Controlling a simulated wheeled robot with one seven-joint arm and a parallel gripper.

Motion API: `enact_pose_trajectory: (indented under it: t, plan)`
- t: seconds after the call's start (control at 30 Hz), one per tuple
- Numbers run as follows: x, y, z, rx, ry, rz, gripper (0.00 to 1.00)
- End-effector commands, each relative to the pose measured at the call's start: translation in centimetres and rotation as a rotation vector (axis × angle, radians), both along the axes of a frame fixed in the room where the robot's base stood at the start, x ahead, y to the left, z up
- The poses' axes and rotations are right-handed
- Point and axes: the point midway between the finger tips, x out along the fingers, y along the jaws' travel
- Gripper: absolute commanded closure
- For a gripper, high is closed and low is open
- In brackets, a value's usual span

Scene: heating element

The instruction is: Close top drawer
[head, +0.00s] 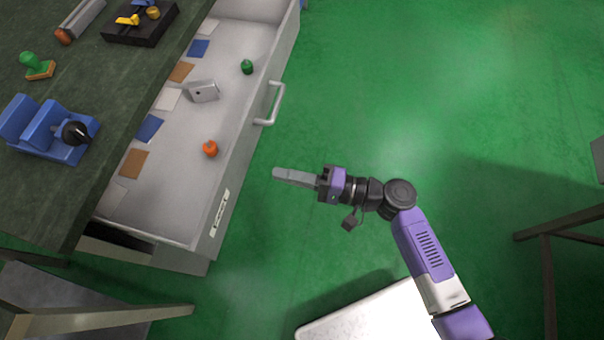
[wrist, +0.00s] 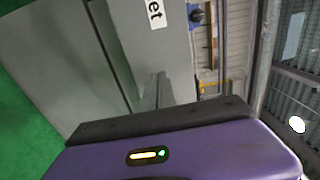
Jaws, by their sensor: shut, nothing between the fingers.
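The top drawer (head: 236,128) is pulled well out from under the dark workbench at the left in the head view. It is grey, with a metal bar handle (head: 274,104) on its front and a white label near its lower end. My gripper (head: 278,174) is shut and empty, just to the right of the drawer front and below the handle in the picture, with a gap between. In the wrist view the fingers (wrist: 157,92) point toward the grey drawer front, with part of its label (wrist: 155,14) showing. The handle does not show there.
The drawer holds a green item (head: 247,66), an orange item (head: 210,148), a small metal bracket (head: 204,91) and several flat pads. A blue fixture (head: 50,130) stands on the workbench (head: 75,85). Table legs stand at the far right. The green floor (head: 430,90) is largely clear.

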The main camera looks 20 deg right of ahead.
Motion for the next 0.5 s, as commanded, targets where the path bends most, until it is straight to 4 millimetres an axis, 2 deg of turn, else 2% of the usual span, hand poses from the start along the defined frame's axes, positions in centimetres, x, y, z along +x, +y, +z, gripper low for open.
enact_pose_trajectory:
  t: [0.03, 0.2, 0.5]
  plan:
    - [0.6, 1.0, 0.1, 0.001, -0.001, 0.004, 1.00]
    - [2.4, 3.5, 0.1, -0.001, 0.001, 0.003, 1.00]
    - [4.2, 5.8, 0.0, -0.002, 0.001, 0.001, 1.00]
